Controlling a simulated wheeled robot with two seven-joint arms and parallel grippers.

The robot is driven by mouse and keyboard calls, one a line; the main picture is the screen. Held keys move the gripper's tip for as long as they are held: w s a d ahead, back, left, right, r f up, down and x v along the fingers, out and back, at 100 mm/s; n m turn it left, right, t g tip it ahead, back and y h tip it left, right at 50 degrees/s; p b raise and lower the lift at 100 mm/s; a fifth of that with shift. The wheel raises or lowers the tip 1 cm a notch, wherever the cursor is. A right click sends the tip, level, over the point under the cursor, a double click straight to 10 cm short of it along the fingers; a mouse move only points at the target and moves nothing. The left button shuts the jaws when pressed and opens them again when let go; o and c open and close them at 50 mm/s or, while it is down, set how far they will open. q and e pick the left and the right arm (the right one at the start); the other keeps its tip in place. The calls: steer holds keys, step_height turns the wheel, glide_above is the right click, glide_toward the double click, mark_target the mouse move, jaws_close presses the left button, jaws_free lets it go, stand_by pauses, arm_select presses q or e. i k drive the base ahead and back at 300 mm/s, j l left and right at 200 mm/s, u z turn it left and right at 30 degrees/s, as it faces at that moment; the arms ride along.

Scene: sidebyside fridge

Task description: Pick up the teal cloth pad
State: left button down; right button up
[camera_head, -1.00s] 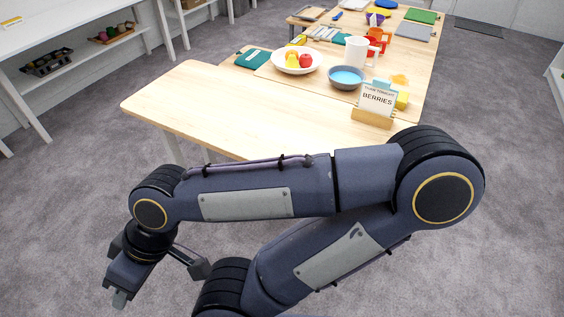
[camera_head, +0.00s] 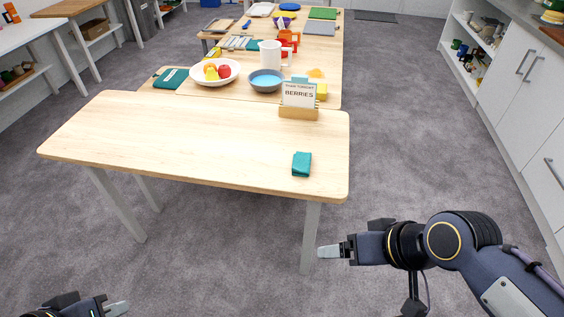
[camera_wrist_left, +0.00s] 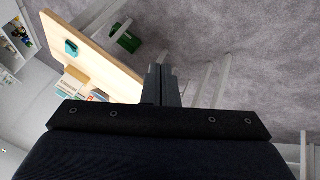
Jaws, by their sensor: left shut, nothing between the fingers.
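The teal cloth pad (camera_head: 302,164) is a small folded block lying on the bare near table (camera_head: 180,140), close to its front right corner. The pad also shows small at upper left in the left wrist view (camera_wrist_left: 71,48). My left gripper (camera_head: 118,308) is partly cut off at the bottom left of the head view, well away from the pad. In the left wrist view its fingers (camera_wrist_left: 161,86) are together with nothing between them. My right gripper (camera_head: 330,251) is beyond the table's front right corner, apart from the pad; its finger gap cannot be made out.
A BERRIES sign (camera_head: 299,98) stands behind the pad. A white fruit bowl (camera_head: 215,76), blue-grey bowl (camera_head: 266,82) and white pitcher (camera_head: 270,54) are farther back. A table leg (camera_head: 310,238) is near my right gripper. White cabinets (camera_head: 522,75) line the right. The near tabletop is mostly clear.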

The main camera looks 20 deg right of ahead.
mark_target(301, 160)
steer(key=z, duration=0.75)
